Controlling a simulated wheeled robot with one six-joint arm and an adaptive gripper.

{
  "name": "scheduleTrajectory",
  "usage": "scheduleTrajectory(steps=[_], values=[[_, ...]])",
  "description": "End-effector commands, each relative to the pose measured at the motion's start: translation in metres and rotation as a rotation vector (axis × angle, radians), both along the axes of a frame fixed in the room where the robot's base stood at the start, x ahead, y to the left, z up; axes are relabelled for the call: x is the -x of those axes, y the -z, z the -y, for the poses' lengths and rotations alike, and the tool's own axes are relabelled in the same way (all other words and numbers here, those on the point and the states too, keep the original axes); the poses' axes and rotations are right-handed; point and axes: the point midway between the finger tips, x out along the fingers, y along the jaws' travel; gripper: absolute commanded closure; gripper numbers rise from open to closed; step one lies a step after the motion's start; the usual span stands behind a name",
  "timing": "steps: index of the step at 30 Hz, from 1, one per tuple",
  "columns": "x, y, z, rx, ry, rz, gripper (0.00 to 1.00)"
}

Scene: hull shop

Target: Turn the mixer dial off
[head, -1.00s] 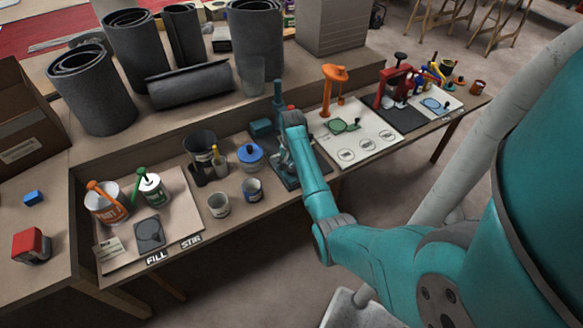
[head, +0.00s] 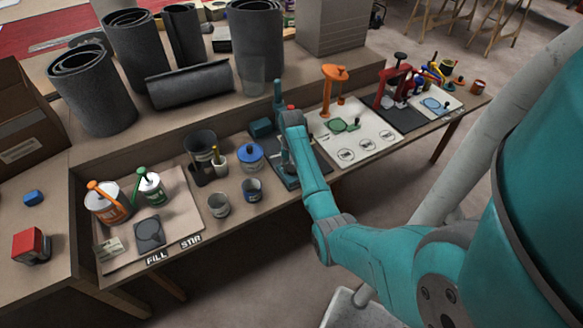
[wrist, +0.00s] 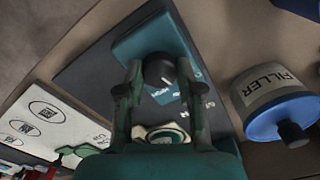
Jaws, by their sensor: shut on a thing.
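The mixer dial (wrist: 159,69) is a round black knob with a white pointer mark, on the teal mixer (wrist: 143,42) in the wrist view. My gripper (wrist: 158,78) has one finger on each side of the dial and is shut on it. Printed words lie beside the dial, but I cannot read them surely, nor which setting the mark points to. In the head view the teal mixer (head: 262,128) stands on a dark mat at the middle of the bench; my arm hides the dial and fingertips there.
A FILLER tub with a blue lid (wrist: 274,105) stands close to the right of the mixer in the wrist view. A white board (wrist: 45,117) lies to the left. In the head view, cups (head: 218,204), cans (head: 105,203) and rolled sheets (head: 95,92) stand further left.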

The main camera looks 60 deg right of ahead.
Motion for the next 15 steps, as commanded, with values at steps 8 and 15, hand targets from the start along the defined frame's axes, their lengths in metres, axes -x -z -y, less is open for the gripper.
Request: scheduleTrajectory(steps=[8,15], values=[[0.0,0.0001,-0.0001,0.0,-0.251,0.0,0.98],[0.0,0.0002,-0.0001,0.0,-0.439,0.0,0.98]])
